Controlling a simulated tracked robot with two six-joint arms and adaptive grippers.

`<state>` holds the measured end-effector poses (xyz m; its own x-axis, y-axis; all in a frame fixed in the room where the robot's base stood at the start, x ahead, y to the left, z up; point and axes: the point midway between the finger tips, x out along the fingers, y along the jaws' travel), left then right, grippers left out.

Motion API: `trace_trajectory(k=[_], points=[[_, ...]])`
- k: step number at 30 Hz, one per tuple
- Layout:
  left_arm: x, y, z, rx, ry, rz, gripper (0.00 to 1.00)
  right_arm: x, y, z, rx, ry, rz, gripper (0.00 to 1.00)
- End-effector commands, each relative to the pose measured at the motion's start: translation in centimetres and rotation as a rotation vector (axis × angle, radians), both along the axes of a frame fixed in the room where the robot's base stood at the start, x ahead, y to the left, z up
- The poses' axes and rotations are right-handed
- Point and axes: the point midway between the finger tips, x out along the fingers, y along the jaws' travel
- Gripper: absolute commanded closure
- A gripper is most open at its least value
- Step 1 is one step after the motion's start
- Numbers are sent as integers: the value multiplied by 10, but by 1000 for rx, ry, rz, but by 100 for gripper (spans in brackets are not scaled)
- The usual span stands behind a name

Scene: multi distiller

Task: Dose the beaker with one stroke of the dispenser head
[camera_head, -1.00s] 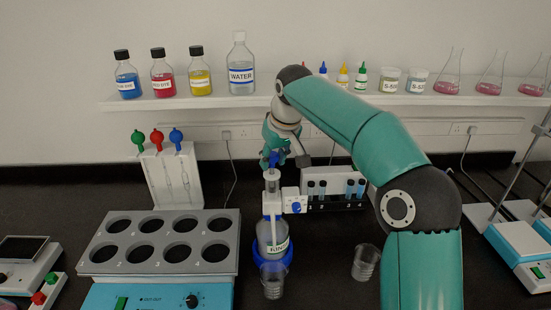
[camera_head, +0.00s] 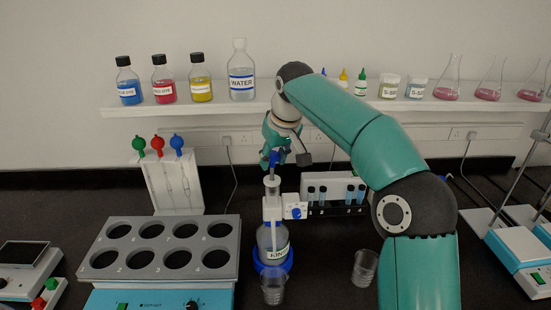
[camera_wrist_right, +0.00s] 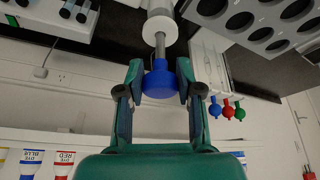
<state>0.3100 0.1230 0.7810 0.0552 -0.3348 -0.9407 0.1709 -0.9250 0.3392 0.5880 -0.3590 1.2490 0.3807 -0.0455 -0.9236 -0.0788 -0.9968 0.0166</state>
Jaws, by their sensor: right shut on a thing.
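The dispenser bottle (camera_head: 272,238) stands in a blue base ring, with a white dispenser head (camera_head: 272,207) on top. My right gripper (camera_wrist_right: 160,85) is shut on the blue plunger knob (camera_wrist_right: 161,80) above the head. A length of grey rod (camera_wrist_right: 160,45) shows between the knob and the white collar. In the head view the right gripper (camera_head: 275,158) is over the bottle, partly hidden by its own wrist. A clear beaker (camera_head: 273,286) stands in front of the bottle and looks empty. My left gripper is not in view.
A second clear beaker (camera_head: 364,268) stands to the right. A grey block with several holes (camera_head: 160,225) is at the left. A vial rack (camera_head: 342,210) stands behind the bottle to the right. A shelf (camera_head: 210,109) with bottles and flasks runs behind.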

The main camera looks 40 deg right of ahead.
Motion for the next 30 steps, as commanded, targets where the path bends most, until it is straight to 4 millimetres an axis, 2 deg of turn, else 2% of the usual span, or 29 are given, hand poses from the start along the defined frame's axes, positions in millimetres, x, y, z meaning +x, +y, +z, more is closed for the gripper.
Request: trace_trajectory(k=[30], points=[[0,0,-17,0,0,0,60,0,0,-23,0,1,-1,99]])
